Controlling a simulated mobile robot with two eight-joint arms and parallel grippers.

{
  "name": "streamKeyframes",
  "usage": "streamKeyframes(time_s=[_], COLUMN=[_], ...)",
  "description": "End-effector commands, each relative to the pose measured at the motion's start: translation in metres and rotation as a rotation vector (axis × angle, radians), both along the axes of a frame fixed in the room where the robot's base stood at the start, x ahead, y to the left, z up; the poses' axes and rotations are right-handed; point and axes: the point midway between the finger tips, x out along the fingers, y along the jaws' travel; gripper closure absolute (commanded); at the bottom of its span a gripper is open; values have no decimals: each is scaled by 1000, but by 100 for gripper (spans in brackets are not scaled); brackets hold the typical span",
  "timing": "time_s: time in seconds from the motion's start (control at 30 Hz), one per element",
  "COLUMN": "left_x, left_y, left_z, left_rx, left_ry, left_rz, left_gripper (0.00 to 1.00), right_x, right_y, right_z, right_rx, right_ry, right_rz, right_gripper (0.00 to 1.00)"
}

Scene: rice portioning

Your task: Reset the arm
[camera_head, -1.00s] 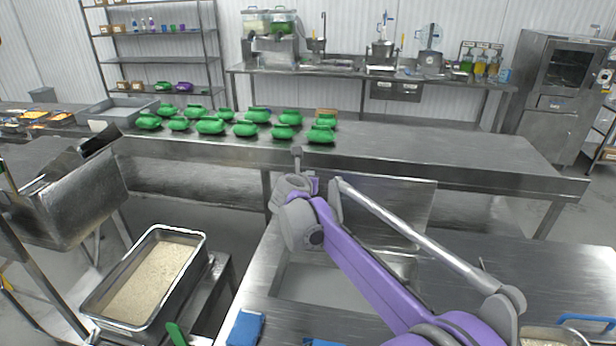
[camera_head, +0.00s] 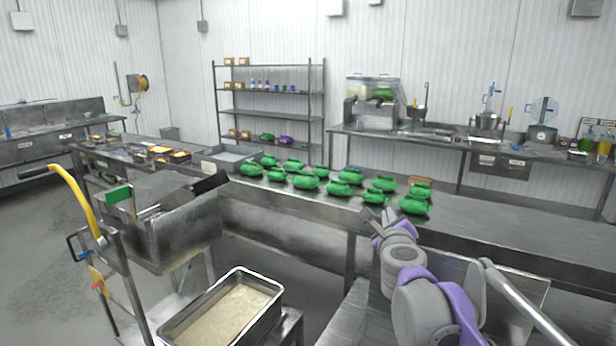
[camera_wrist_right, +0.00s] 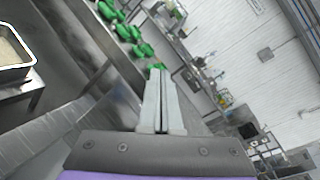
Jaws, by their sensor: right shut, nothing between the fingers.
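My right arm comes in at the lower right in the head view. Its gripper (camera_head: 370,216) points away from me toward the front edge of the long steel table. In the right wrist view the two grey fingers (camera_wrist_right: 157,100) are together with nothing between them. The gripper holds nothing and appears clear of the green packages (camera_head: 309,180). Those packages stand in rows on the long table (camera_head: 480,224), and also show at the upper left of the right wrist view (camera_wrist_right: 124,32). My left gripper is not in view.
A deep metal pan of rice (camera_head: 270,276) stands low at the bottom centre. A steel bin cart (camera_head: 185,235) and a yellow-handled frame (camera_head: 78,200) stand at the left. A wire shelf (camera_head: 268,93) and back counter line the wall. Open floor shows at left.

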Motion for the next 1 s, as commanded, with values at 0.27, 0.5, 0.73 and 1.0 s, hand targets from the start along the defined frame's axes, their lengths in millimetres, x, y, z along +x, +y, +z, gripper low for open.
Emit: streamKeyframes(time_s=[0.27, 0.5, 0.73, 1.0], left_x=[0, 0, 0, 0], left_y=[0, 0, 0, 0], left_z=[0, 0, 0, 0], left_rx=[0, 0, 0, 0], left_ry=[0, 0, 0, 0], left_rz=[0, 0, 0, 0], left_gripper=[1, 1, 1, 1], right_x=[-133, -256, -338, -358], right_y=[82, 73, 35, 21], right_z=[-102, -234, -310, -327], right_rx=[-1034, -1677, -1995, -2066], right_ry=[167, 389, 581, 640], right_rz=[611, 1062, 1368, 1455], right_gripper=[100, 100, 100, 100])
